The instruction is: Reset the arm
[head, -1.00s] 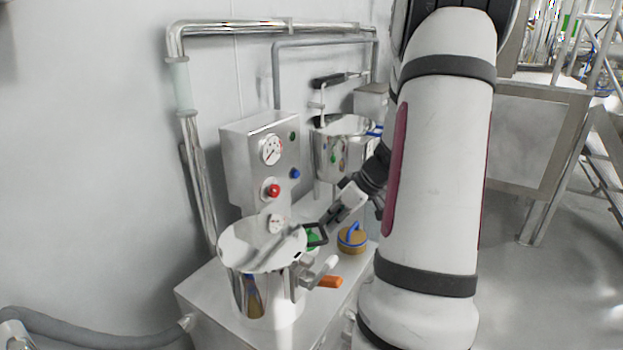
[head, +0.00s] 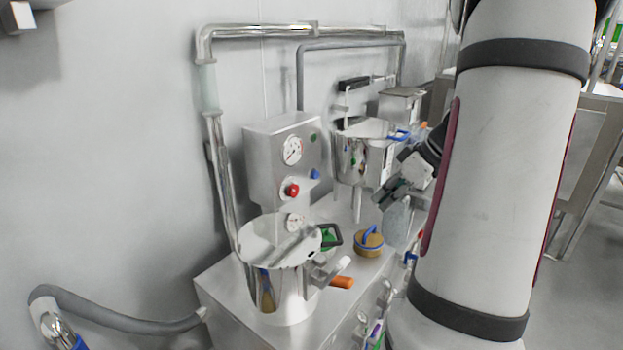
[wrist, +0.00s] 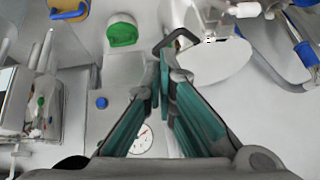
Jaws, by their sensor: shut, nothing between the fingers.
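My gripper (head: 391,193) hangs at the end of my white arm in the head view, right of the steel pot (head: 280,275) and clear of it. In the wrist view my gripper (wrist: 164,85) shows its two teal-padded fingers closed together at the tips, with nothing between them. Behind the fingers are the grey control box with its gauge (wrist: 141,138) and blue button (wrist: 101,102). A black loop handle (wrist: 176,42) lies just beyond the fingertips in that picture; whether they touch it cannot be told there, but the head view shows them apart.
The pot stands on a steel bench beside an orange-handled valve (head: 342,282) and a tan lid with a blue handle (head: 369,242). A second steel vessel (head: 362,155) stands behind. Pipes run along the wall, and a grey hose (head: 130,322) lies at lower left.

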